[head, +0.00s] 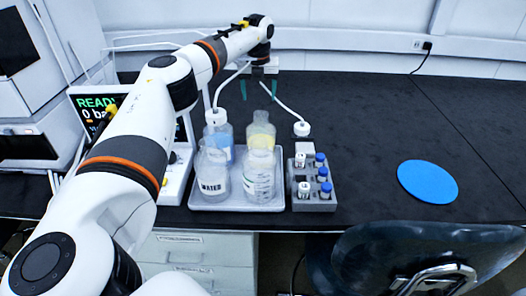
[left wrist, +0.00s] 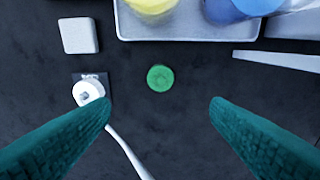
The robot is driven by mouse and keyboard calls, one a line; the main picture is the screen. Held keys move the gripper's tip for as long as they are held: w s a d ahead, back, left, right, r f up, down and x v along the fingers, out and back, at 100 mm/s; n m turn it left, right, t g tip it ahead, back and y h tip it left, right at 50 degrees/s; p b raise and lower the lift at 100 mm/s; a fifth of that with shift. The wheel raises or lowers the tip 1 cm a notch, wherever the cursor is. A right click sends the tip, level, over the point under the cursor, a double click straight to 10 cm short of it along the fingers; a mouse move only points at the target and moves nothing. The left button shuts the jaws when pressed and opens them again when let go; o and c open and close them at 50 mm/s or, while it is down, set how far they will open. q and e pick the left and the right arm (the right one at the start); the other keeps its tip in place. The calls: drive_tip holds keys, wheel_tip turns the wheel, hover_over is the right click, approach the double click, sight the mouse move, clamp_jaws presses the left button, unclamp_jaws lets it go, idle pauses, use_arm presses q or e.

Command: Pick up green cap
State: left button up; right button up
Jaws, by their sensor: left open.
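The green cap (left wrist: 160,78) is a small round disc lying flat on the black bench in the left wrist view. I cannot make it out in the head view. My left gripper (head: 259,92) is open above the bench, behind the bottles in the head view. Its two teal fingers also show in the left wrist view (left wrist: 160,108), wide apart with nothing between them. The cap lies between the fingers' lines, a little beyond their tips and touched by neither. My right gripper is in neither view.
A grey tray (head: 238,206) holds several bottles; its edge lies near the cap in the left wrist view (left wrist: 185,31). A white cap with a tube (left wrist: 88,91) lies left of the green cap. A vial rack (head: 316,203) and a blue disc (head: 427,181) stand right.

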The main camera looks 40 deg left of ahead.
use_arm(q)
drive_tip(key=f+b, duration=0.1)
drive_tip(key=f, duration=0.6)
drive_tip(key=w+f+b, duration=0.1)
drive_tip(key=f, duration=0.2)
drive_tip(key=shift+a+f+b, duration=0.3)
drive_tip(key=shift+f+b, duration=0.05)
wheel_tip(320, 180, down, 4)
drive_tip(key=shift+a+r+b, duration=0.1)
drive_tip(key=shift+b, duration=0.25)
drive_tip(key=shift+a+f, duration=0.1)
drive_tip(key=shift+f, duration=0.4)
drive_tip(key=c, duration=1)
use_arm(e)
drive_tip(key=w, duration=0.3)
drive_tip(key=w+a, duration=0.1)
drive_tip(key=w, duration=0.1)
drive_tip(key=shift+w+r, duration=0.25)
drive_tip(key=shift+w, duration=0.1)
